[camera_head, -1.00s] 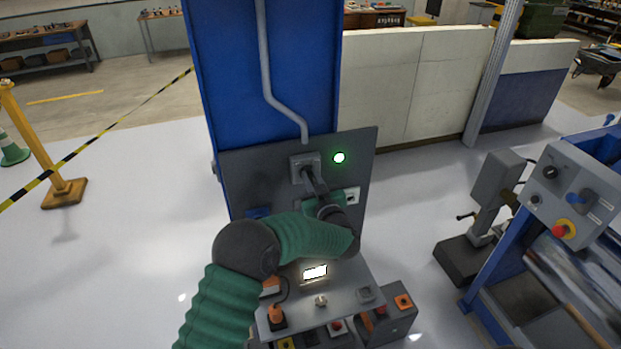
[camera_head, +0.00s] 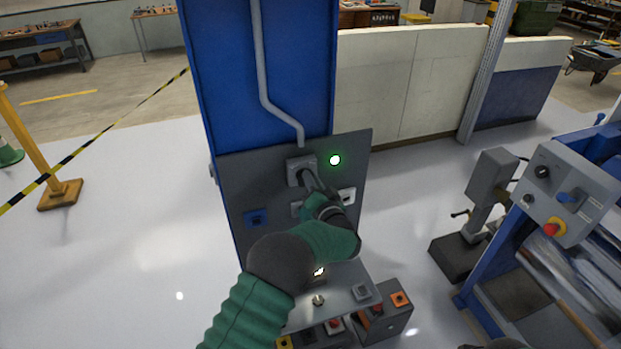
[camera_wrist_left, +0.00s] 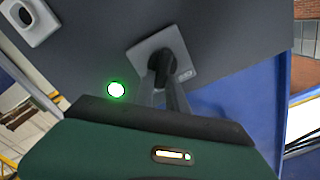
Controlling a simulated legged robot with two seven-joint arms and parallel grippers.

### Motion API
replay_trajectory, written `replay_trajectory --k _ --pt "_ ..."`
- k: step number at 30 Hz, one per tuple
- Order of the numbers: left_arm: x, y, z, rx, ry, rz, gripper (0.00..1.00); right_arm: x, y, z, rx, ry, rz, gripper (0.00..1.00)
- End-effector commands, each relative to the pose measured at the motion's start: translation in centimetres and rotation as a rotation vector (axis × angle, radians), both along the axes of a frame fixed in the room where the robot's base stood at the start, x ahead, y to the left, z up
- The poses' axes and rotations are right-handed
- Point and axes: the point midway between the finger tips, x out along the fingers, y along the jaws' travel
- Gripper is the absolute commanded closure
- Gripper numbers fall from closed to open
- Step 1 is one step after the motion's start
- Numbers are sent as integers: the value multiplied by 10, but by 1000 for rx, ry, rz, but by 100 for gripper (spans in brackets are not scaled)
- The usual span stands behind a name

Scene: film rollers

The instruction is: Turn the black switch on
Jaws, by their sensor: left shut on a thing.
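The black switch (camera_wrist_left: 162,68) is a rotary knob on a square grey plate, mounted on the dark grey panel of the blue cabinet. In the head view its grey plate (camera_head: 299,166) shows at the panel's upper middle, and the knob is partly hidden by my fingers. My left gripper (camera_head: 307,178) reaches up to the knob and is shut on it. In the left wrist view its fingers (camera_wrist_left: 170,92) meet the knob. A green light (camera_head: 335,160) glows beside the switch and also shows in the wrist view (camera_wrist_left: 116,89).
A blue switch (camera_head: 256,218) and a white-plated switch (camera_head: 347,196) sit lower on the panel. A sloping console (camera_head: 362,292) with buttons stands below. A blue machine with a grey control box (camera_head: 566,190) stands at the right. A yellow post (camera_head: 35,150) holds striped tape at the left.

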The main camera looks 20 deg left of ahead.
Motion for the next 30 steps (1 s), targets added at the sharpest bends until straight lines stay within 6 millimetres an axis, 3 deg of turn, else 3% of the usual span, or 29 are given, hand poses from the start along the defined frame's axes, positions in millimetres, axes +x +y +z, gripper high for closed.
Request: replay_trajectory --k 1,22,23,24,27,30 --pt "2 -2 8 19 -3 -3 100 0 0 2 0 0 0 37" --pt "3 -3 5 87 44 -3 100 0 0 4 0 0 0 37" --pt "3 -3 5 87 44 -3 82 0 0 3 0 0 0 37" --pt "3 -2 5 86 45 -3 77 0 0 3 0 0 0 37" --pt "2 -2 3 85 47 -2 64 0 0 3 0 0 0 37" --pt "2 -2 2 84 50 -1 62 0 0 3 0 0 0 37"
